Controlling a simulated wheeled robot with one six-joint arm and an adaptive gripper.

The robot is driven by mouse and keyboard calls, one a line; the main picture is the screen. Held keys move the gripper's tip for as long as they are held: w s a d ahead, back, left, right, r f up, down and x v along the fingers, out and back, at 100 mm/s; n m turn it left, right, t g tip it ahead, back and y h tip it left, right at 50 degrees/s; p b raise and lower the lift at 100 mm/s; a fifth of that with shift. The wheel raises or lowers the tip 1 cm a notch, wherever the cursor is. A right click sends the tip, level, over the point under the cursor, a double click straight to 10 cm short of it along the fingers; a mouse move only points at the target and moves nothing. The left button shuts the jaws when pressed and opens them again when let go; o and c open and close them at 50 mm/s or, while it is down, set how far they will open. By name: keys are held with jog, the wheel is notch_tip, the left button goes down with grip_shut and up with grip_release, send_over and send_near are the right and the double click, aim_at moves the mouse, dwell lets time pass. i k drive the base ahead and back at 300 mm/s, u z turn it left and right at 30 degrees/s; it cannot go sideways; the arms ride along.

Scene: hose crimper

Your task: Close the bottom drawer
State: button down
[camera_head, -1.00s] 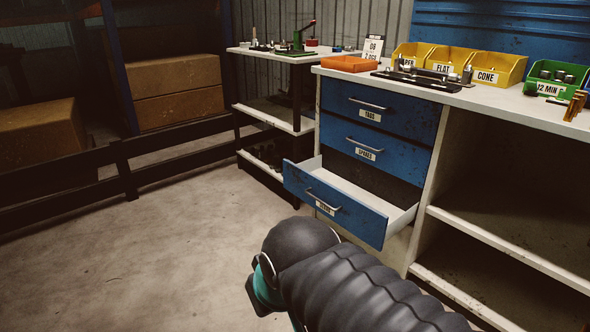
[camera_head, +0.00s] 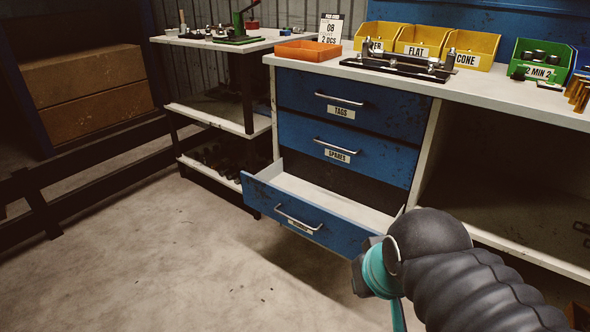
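The bottom drawer (camera_head: 325,232) has a blue front with a silver bar handle and a small white label. It is pulled out of the cabinet, and its pale inside shows, with nothing seen in it. Above it, the TAGS drawer (camera_head: 341,101) and the SPARES drawer (camera_head: 340,147) are closed. My dark ribbed arm with a teal ring comes in from the lower right and overlaps the bottom drawer's right end in the picture. I cannot tell whether it touches the drawer.
A white worktop (camera_head: 485,88) over the drawers holds an orange tray (camera_head: 308,50), yellow bins (camera_head: 422,41) and a green bin (camera_head: 542,63). Open shelves lie to the right. A shelf rack (camera_head: 215,113) stands to the left. The concrete floor (camera_head: 160,265) in front is clear.

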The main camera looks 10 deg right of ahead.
aim_at(340, 224)
jog(key=z, duration=0.05)
jog(key=i, duration=1)
jog(key=u, duration=0.4)
